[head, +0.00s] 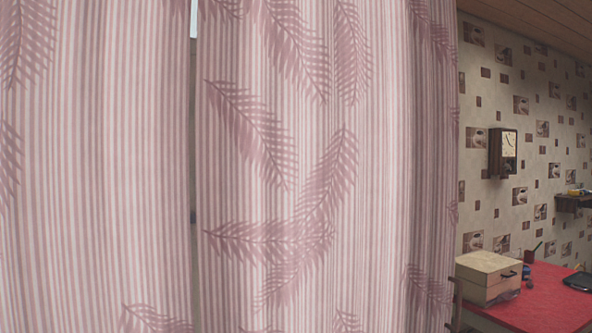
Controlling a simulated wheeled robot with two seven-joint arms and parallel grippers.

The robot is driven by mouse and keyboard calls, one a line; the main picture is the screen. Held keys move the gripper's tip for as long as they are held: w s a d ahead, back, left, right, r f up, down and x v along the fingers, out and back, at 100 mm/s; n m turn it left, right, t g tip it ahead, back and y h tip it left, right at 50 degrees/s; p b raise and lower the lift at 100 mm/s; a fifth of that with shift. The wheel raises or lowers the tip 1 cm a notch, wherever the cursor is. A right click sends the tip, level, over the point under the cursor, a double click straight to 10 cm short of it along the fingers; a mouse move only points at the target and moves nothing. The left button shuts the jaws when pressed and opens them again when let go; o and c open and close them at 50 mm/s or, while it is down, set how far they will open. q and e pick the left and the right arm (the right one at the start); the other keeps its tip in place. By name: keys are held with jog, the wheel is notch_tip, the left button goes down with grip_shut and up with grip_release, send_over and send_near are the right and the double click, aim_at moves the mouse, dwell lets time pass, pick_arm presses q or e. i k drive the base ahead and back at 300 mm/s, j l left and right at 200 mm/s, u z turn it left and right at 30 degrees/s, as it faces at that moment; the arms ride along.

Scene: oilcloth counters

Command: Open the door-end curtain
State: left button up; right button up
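A pink and white striped curtain with darker fern-leaf prints fills most of the head view. It hangs in two panels, a left panel (95,170) and a right panel (320,120). A narrow vertical gap (193,150) runs between them, with a light patch at its top. The right panel ends in folds at its right edge. I cannot tell which panel is the door-end one. Neither of my grippers shows in this view.
At the lower right, a red-topped counter (545,300) holds a beige box (488,275) and a dark flat item (578,281). A small wooden wall cabinet (503,153) and a shelf (572,202) are on the patterned wall (540,105). The curtain hangs close in front.

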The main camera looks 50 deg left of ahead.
aim_at(327, 131)
jog(key=u, duration=1.25)
